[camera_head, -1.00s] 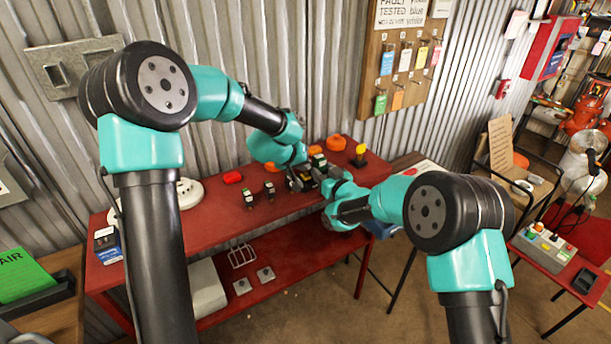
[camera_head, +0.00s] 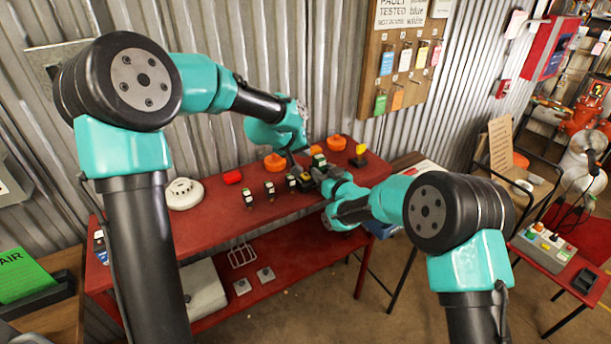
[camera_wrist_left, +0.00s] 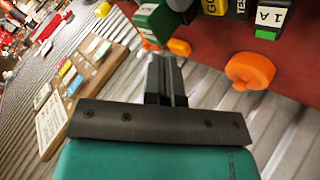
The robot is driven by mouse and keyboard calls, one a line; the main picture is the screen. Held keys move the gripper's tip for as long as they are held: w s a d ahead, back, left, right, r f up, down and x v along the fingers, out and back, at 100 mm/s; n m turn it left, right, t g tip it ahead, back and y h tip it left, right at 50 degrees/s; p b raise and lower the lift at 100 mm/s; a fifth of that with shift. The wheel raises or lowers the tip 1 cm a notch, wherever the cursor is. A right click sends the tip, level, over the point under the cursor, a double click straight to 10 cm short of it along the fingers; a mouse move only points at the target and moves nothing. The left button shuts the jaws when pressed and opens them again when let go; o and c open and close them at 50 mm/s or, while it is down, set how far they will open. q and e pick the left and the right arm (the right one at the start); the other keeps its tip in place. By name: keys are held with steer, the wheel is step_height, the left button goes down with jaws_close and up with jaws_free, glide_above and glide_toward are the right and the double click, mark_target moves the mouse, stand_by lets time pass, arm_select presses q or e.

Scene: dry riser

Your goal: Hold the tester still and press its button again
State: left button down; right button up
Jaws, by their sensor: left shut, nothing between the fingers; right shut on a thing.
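The tester (camera_head: 307,182) is a small dark block with yellow on it, on the red bench; in the left wrist view its labelled part (camera_wrist_left: 228,7) is cut off by the top edge. My right gripper (camera_head: 322,174) is shut on it from the right; the contact is mostly hidden. My left gripper (camera_head: 303,166) is shut and empty, just behind and above the tester; its closed fingers (camera_wrist_left: 163,62) show in the left wrist view, apart from the tester. The button cannot be made out.
A green-topped block (camera_head: 318,160) stands close by the left fingers. Orange round pieces (camera_head: 275,162) (camera_head: 336,142) are at the back near the corrugated wall. Small labelled blocks (camera_head: 269,189), a red piece (camera_head: 233,177) and a white detector (camera_head: 184,193) stand left on the bench (camera_head: 215,225).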

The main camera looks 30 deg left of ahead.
stand_by(0.4)
steer(key=o, duration=1.2)
steer(key=v, duration=1.2)
steer(key=shift+d+r, duration=0.1)
